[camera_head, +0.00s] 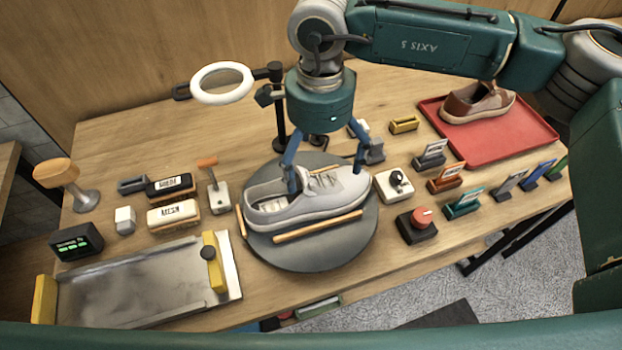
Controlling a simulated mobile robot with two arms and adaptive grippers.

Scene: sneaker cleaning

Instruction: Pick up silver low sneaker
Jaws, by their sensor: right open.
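The silver low sneaker (283,212) is pale grey and sits on a round dark turntable (318,262) in the middle of the table, its toe to the upper right. My right gripper (325,178) reaches down over it from above with its blue fingers spread open. One finger is at the shoe's opening, and the other is beyond the toe end. I cannot tell whether either finger touches the shoe. My left gripper is not in view.
A red tray (540,132) with a brown shoe (476,103) stands at the back right. A ring lamp (222,70) stands behind the turntable. Brushes (173,213), a metal tray (130,287), a red knob box (417,226) and several label holders surround it closely.

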